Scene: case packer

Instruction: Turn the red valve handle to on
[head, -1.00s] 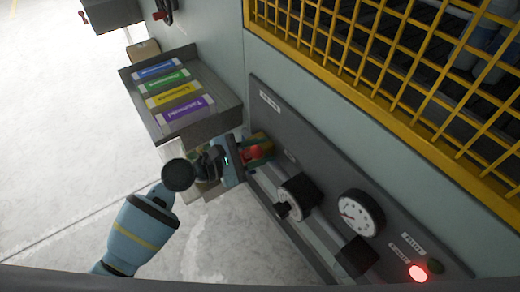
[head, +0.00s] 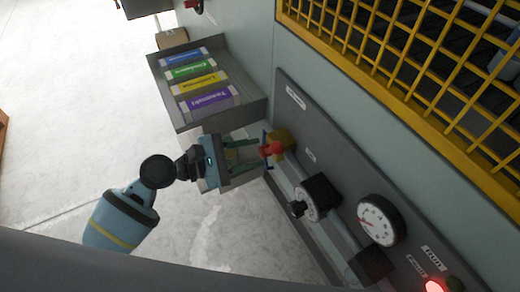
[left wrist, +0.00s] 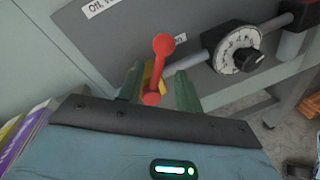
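The red valve handle (head: 271,150) is on a yellow valve body (head: 283,140) at the upper left of the grey panel. In the left wrist view the red handle (left wrist: 158,70) is a short bar with a round knob at each end, slanting upward in the picture. My left gripper (head: 264,153) faces the valve from the left. In the left wrist view its green fingers (left wrist: 158,86) stand apart on either side of the handle's lower part, with gaps showing. Whether a finger touches it cannot be told. My right gripper is not in view.
The grey panel (head: 335,187) carries a pipe, a black-knobbed dial (head: 318,197), a gauge (head: 381,220) and a lit red lamp (head: 435,286). A grey tray (head: 185,125) of labelled boxes hangs above my left gripper. A yellow mesh guard (head: 400,97) is at upper right.

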